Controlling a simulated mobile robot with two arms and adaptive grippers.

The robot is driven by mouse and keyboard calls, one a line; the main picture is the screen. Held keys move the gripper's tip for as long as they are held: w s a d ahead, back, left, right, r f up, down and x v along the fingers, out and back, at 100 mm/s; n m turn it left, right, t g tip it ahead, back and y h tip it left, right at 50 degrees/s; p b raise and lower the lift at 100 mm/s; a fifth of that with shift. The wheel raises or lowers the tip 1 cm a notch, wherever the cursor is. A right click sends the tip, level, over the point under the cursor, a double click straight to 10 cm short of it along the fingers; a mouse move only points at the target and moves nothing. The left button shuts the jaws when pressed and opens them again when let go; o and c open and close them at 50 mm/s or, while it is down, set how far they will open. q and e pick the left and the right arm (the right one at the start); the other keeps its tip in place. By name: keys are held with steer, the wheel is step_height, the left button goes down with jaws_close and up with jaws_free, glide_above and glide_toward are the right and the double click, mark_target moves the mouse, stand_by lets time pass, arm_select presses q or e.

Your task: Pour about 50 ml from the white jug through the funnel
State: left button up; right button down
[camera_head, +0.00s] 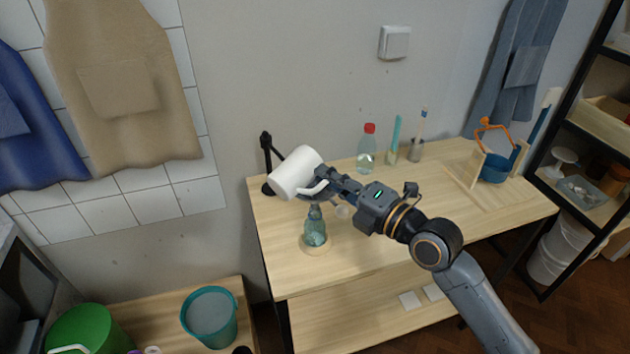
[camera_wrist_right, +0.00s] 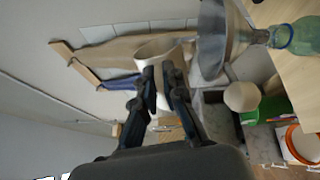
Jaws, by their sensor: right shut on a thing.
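The white jug (camera_head: 296,173) is held up above the table, strongly tilted. My right gripper (camera_head: 322,181) is shut on its handle; the jug also shows beyond the fingers in the wrist view (camera_wrist_right: 160,47). In the head view the jug and gripper hide most of the funnel. No stream of liquid is visible. My left gripper is out of view.
A black stand (camera_head: 267,160) is close behind the jug. A clear bottle with a red cap (camera_head: 367,152) and cups with brushes (camera_head: 415,150) stand at the back. A wooden frame with a blue bowl (camera_head: 494,168) is at the right. The table's front is mostly clear.

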steer(key=shift+s+r+m, duration=0.1)
steer(key=shift+r+m, duration=0.05)
steer(key=shift+m, duration=0.35)
stand_by(1.0)
steer(key=shift+s+a+f+m, duration=0.1)
steer(key=shift+f+m, duration=0.15)
steer(key=shift+m, duration=0.05)
stand_by(0.5)
